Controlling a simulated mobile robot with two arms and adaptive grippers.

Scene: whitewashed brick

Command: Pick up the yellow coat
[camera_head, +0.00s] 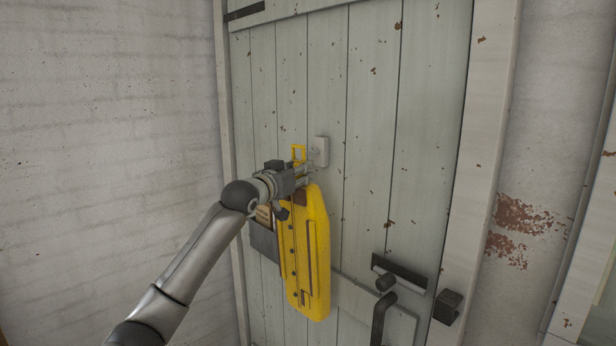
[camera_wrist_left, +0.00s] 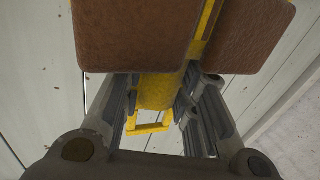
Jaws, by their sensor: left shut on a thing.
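The yellow coat (camera_head: 312,255) hangs upright in front of the pale wooden door, with a brown collar part near its top. My left gripper (camera_head: 300,176) is at the top of the coat and shut on it. A small yellow loop (camera_head: 298,152) stands above the gripper, beside a pale wall hook plate (camera_head: 320,151); I cannot tell whether the loop touches it. In the left wrist view the coat's yellow top (camera_wrist_left: 158,92) is between my fingers, with brown panels (camera_wrist_left: 130,35) beyond and the yellow loop (camera_wrist_left: 148,128) below. My right gripper is not in view.
The weathered plank door (camera_head: 370,120) stands close behind the coat. A dark door handle (camera_head: 383,310) and a dark latch block (camera_head: 447,306) stick out at its lower right. A white brick wall (camera_head: 100,120) is on the left.

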